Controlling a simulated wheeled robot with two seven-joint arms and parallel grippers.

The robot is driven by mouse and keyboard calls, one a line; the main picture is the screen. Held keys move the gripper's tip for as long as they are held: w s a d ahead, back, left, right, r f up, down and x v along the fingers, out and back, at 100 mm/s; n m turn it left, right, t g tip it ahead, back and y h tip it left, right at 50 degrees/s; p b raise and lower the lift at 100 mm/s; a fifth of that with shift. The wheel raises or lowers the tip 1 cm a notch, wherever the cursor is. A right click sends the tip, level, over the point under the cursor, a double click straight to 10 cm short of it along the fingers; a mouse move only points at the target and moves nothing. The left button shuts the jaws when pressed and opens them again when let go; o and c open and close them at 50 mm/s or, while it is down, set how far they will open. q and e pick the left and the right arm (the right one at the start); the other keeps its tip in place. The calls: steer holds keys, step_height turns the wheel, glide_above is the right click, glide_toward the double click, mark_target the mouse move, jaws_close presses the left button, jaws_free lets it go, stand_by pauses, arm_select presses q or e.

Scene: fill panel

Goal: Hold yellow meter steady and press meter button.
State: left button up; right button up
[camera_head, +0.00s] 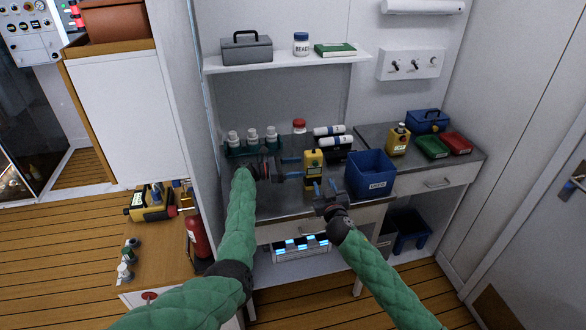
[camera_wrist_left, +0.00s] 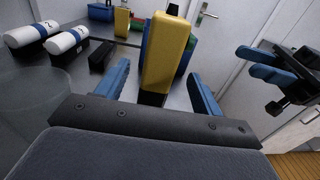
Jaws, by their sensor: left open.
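The yellow meter (camera_head: 314,162) stands upright on the grey counter, left of the blue bin. In the left wrist view the meter (camera_wrist_left: 168,50) rises between my two blue fingers, with space on both sides. My left gripper (camera_head: 293,168) is open and reaches toward the meter from the left; its fingers also show in the left wrist view (camera_wrist_left: 160,88). My right gripper (camera_head: 325,189) is open and empty, just in front of and below the meter. It also shows at the right of the left wrist view (camera_wrist_left: 262,66). The meter's button cannot be made out.
A blue bin (camera_head: 369,175) stands close right of the meter. White cylinders (camera_head: 329,131) lie behind it, and a rack of bottles (camera_head: 252,146) stands at the left. A second yellow device (camera_head: 398,140) stands farther right. A shelf (camera_head: 290,60) hangs above.

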mark_target(313, 165)
arm_select(q)
steer(key=shift+x, duration=3.35)
steer(key=shift+c, duration=0.5)
steer(key=c, duration=1.1)
arm_select(e)
jaws_close()
